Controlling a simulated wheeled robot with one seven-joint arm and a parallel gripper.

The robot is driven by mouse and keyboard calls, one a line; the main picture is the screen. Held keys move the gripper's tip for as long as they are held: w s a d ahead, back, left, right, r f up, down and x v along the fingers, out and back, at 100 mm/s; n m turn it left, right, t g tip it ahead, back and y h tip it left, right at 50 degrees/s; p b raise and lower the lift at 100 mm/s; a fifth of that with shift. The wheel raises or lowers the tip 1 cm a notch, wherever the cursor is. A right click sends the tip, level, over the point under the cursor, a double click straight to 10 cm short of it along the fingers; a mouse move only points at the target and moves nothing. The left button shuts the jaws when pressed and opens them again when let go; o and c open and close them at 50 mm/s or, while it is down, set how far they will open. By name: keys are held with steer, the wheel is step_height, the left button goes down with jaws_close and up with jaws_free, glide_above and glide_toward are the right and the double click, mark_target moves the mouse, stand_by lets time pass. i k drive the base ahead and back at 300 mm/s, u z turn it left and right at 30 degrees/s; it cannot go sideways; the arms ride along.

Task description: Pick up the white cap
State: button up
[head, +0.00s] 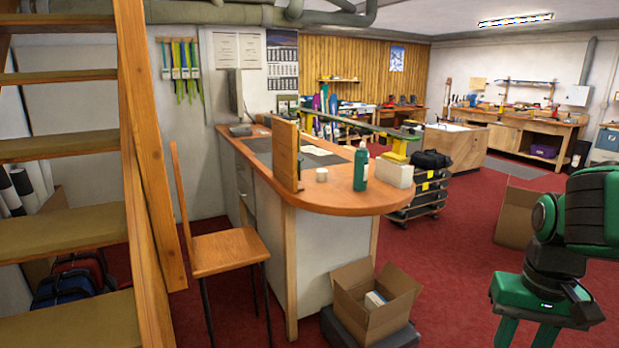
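A small, short white round object (321,174) stands on the wooden counter top, left of a green bottle (361,167). It looks like it could be the white cap, but it is too small to be sure. My gripper (526,335) is at the lower right, far from the counter top. Its two green fingers point down and stand apart, with red floor showing between them. Their tips are cut off by the bottom edge. I see nothing held in the visible part.
The counter (375,197) has a rounded front end, with a white block (393,172) near its right edge. An open cardboard box (377,312) stands below its front, and a wooden chair (228,250) is at its left. Red carpet (450,270) is clear between counter and arm.

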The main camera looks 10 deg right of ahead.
mark_target(321, 175)
steer(key=z, duration=0.05)
steer(key=i, duration=1.55)
steer(key=z, duration=0.05)
